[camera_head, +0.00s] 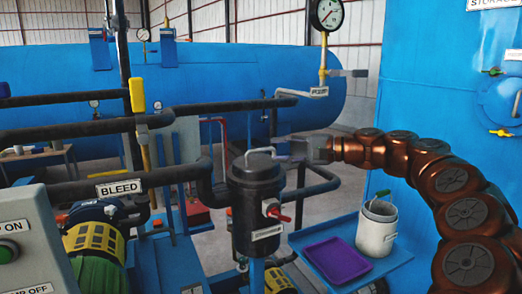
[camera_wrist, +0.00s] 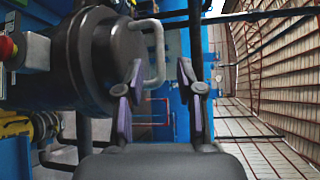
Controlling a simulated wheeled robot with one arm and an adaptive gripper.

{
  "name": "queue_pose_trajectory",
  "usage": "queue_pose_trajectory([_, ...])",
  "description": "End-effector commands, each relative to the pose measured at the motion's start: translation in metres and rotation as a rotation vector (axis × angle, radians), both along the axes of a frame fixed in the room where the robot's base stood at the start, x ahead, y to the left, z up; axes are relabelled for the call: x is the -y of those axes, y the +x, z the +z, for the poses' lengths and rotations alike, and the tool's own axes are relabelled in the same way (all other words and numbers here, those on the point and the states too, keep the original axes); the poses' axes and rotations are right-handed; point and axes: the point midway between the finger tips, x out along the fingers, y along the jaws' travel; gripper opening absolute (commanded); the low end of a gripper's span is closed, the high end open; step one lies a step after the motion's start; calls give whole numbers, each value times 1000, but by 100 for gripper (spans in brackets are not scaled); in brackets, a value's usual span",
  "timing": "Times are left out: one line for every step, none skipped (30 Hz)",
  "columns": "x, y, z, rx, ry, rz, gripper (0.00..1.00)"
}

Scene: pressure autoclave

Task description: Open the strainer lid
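The strainer (camera_head: 257,215) is an upright black cylinder in the middle of the head view. Its black lid (camera_head: 258,166) is seated on top and carries a grey bent-bar handle (camera_head: 262,151). My gripper (camera_head: 286,157) is just right of the handle, reaching in level from the right. In the wrist view my gripper (camera_wrist: 160,68) has its two purple-padded fingers spread apart. The handle (camera_wrist: 158,45) shows between the fingertips, with its lower end near the left finger. Contact cannot be told. The lid (camera_wrist: 122,55) is left of the fingers.
Black pipes (camera_head: 160,178) run left of the strainer. A red-handled valve (camera_head: 274,211) is on its side. A blue shelf (camera_head: 385,262) at lower right holds a purple tray (camera_head: 338,258) and a white bucket (camera_head: 376,232). A pressure gauge (camera_head: 327,14) stands behind.

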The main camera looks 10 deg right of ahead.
Motion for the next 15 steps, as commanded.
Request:
queue_pose_trajectory([-7,3,0,-2,0,4,37])
queue_pose_trajectory([-10,5,-1,-3,0,5,37])
queue_pose_trajectory([-15,8,-1,-3,0,5,37])
queue_pose_trajectory([-19,11,-2,-3,0,4,37])
queue_pose_trajectory([-23,14,-3,-3,-1,4,37])
queue_pose_trajectory([-27,17,-4,-3,-1,2,37])
queue_pose_trajectory([-31,19,-5,-3,-1,2,37])
queue_pose_trajectory([-34,22,-5,-3,-1,2,37])
queue_pose_trajectory([-38,24,-6,-4,0,2,37])
queue_pose_trajectory([-40,26,-6,-4,0,2,37])
queue_pose_trajectory([-42,27,-7,-4,0,3,37])
queue_pose_trajectory([-45,28,-8,-4,0,3,37])
queue_pose_trajectory([-46,29,-8,-4,0,3,37])
queue_pose_trajectory([-47,30,-8,-4,0,3,37])
queue_pose_trajectory([-47,30,-8,-3,-1,2,37])
